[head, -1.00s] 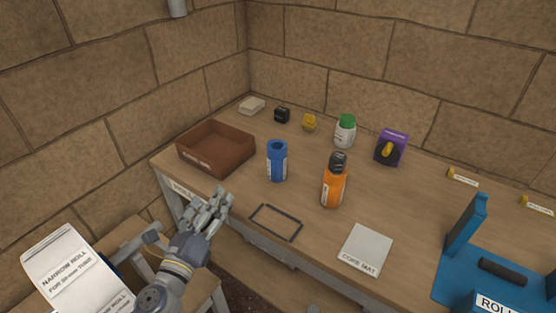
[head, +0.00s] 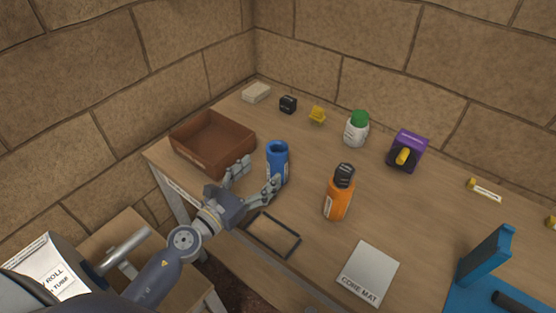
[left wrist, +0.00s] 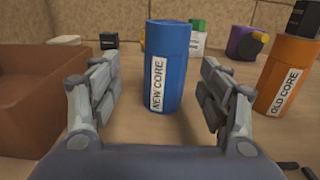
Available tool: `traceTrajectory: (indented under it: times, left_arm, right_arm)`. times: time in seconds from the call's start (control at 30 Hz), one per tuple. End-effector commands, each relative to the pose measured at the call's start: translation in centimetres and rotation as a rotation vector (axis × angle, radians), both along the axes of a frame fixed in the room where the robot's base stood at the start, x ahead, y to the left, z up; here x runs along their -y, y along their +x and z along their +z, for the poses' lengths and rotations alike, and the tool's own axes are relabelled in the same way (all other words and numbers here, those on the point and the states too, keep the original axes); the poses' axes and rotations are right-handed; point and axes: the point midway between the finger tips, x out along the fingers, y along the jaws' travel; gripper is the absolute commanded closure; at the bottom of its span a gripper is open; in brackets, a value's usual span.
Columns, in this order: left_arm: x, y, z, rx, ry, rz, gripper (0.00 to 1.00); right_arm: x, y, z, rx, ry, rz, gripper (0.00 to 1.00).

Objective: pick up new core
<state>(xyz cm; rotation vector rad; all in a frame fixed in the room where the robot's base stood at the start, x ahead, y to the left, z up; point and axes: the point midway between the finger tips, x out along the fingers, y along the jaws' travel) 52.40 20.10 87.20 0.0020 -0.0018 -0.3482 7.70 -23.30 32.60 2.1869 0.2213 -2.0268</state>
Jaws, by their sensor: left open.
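The new core is a blue upright tube (head: 277,161) on the table, with a white label reading NEW CORE in the left wrist view (left wrist: 170,65). My left gripper (head: 260,176) is open, its fingers pointing at the tube from the front left. In the left wrist view, my left gripper (left wrist: 162,95) has one finger on each side of the tube's lower part, with gaps on both sides and the tube a little ahead. The orange old core (head: 339,193) stands upright to the right. My right gripper is not in view.
A brown open tray (head: 213,163) sits just left of the tube. A thin dark frame outline (head: 272,236) and the grey core mat (head: 369,273) lie toward the front edge. A green-capped bottle (head: 356,129) and a purple box (head: 407,150) stand behind.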

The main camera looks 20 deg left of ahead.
Motion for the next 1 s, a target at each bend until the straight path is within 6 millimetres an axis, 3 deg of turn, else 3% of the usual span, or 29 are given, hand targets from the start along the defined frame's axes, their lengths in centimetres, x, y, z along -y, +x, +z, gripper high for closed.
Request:
traceTrajectory:
  times: [0.17, 0.53, 0.7, 0.93, 1.0]
  left_arm:
    - [0.6, 1.4, 0.1, 0.001, -0.001, -0.001, 0.30]
    - [2.7, 5.0, 0.3, 0.001, -0.004, 0.001, 0.30]
    - [3.1, 6.1, 0.2, 0.001, -0.001, 0.000, 0.30]
    - [3.1, 6.1, 0.1, 0.000, -0.001, 0.000, 0.30]
    - [3.1, 6.1, 0.1, 0.000, -0.001, 0.000, 0.46]
  right_arm:
    - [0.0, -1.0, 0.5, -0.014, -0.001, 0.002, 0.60]
    - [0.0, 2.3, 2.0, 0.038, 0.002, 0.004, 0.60]
    - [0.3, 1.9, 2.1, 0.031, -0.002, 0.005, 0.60]
    - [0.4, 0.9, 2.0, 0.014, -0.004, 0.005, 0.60]
    - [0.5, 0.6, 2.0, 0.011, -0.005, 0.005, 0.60]
